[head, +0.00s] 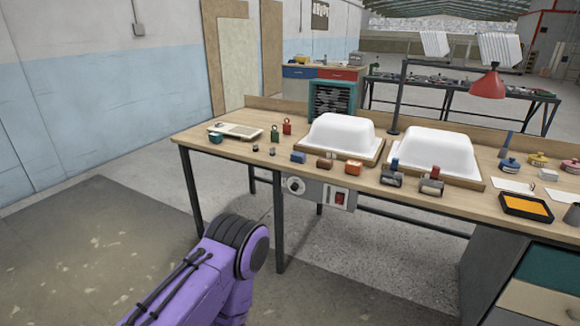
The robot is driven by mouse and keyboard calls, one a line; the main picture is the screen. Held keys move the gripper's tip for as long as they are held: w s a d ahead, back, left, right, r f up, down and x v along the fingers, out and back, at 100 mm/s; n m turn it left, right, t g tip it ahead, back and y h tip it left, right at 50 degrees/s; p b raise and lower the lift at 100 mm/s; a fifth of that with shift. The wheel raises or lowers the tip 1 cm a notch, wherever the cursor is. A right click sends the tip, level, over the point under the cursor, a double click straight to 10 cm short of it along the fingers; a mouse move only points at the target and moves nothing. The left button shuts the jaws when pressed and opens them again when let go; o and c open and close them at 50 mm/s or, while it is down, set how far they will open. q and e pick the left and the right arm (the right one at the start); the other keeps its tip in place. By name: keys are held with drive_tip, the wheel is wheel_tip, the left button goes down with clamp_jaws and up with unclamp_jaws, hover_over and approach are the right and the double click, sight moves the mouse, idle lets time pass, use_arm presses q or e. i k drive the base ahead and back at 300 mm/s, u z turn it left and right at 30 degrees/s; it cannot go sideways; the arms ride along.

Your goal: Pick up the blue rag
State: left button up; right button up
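I cannot make out a blue rag for certain. A small blue block-like item (298,157) lies near the front edge of the workbench (232,153), left of a brown block and an orange block. A blue rounded item (510,165) sits at the right part of the bench, but it looks like a tin or pot. Neither gripper is in view. Only a purple and black link of my own arm shows at the bottom, in front of the bench and apart from it.
Two white tub shells (340,134) (436,150) stand on wooden boards mid-bench. Two dark hand tools (392,176) (431,182) lie in front. A black tray with orange content (526,207) and a red lamp (487,84) are at right. Floor at left is clear.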

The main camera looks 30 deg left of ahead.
sight(296, 157)
drive_tip(key=u, duration=1.25)
drive_tip(key=i, duration=1.9)
drive_tip(key=z, duration=0.9)
